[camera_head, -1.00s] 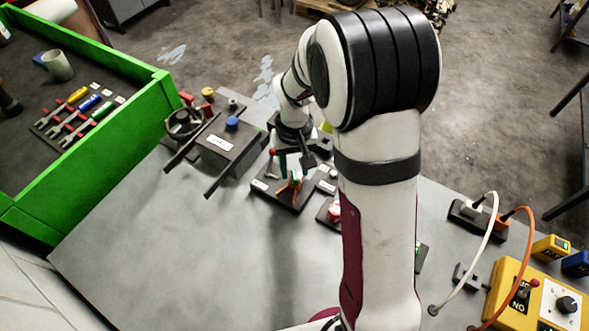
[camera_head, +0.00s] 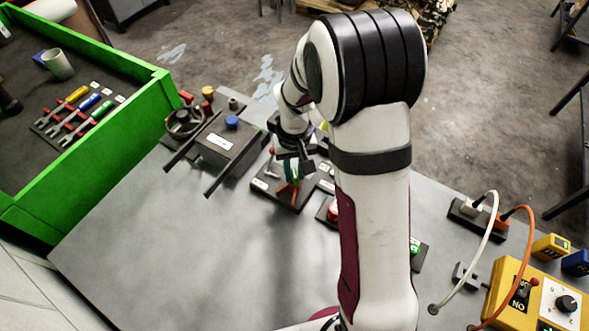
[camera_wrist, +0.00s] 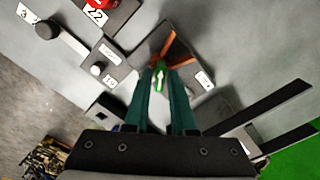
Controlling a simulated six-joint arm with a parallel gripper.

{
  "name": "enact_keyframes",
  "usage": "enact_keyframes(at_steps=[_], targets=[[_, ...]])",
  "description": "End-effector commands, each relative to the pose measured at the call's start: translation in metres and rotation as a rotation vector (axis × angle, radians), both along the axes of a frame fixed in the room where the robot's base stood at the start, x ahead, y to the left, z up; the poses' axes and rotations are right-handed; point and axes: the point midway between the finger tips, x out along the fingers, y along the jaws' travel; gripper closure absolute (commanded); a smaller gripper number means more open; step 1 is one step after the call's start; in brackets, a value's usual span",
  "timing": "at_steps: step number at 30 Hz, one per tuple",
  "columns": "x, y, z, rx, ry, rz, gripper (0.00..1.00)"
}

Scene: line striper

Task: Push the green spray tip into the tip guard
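The green spray tip (camera_wrist: 160,77) shows between the ends of my gripper's two dark green fingers in the wrist view, with a white arrow mark on it. My gripper (camera_wrist: 160,83) appears closed on its sides. The orange tip guard (camera_wrist: 183,62) is just beyond the tip, on a dark base. In the head view the orange guard (camera_head: 284,188) stands on a black block, and my gripper (camera_head: 292,172) is low over it. The fingers partly hide the tip, and how deep it sits in the guard cannot be told.
A red-knobbed lever (camera_head: 271,152) stands close left of the gripper. A dark box with a blue cap (camera_head: 231,122) and two long rails is further left. Labelled blocks sit close right, partly behind my arm. The table (camera_head: 170,250) is clear in front.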

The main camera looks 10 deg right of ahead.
Motion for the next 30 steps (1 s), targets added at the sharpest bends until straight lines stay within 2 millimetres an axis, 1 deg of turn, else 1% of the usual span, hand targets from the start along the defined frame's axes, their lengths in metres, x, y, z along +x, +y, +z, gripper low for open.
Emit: enact_keyframes(at_steps=[1,3,10,11,13,18,20,22,27,28,30], targets=[[0.0,0.0,0.0,0.0,0.0,0.0,0.87],[0.0,0.0,0.0,0.0,0.0,0.0,0.99],[0.0,0.0,0.0,0.0,0.0,-0.019,1.0],[0.0,0.0,0.0,0.0,0.0,-0.049,1.0],[0.0,0.0,-0.0001,0.0,0.0,-0.179,1.0],[0.0,0.0,-0.0006,0.0,0.0,-0.577,1.0],[0.0,0.0,-0.0007,0.0,0.0,-0.677,1.0],[0.0,-0.0001,-0.0008,-0.001,0.0,-0.736,1.0],[-0.0001,-0.0001,-0.001,-0.001,0.0,-0.745,1.0],[-0.0001,-0.0001,-0.001,-0.001,0.0,-0.745,0.84],[-0.0002,-0.0001,-0.0011,-0.001,0.0,-0.744,0.71]])
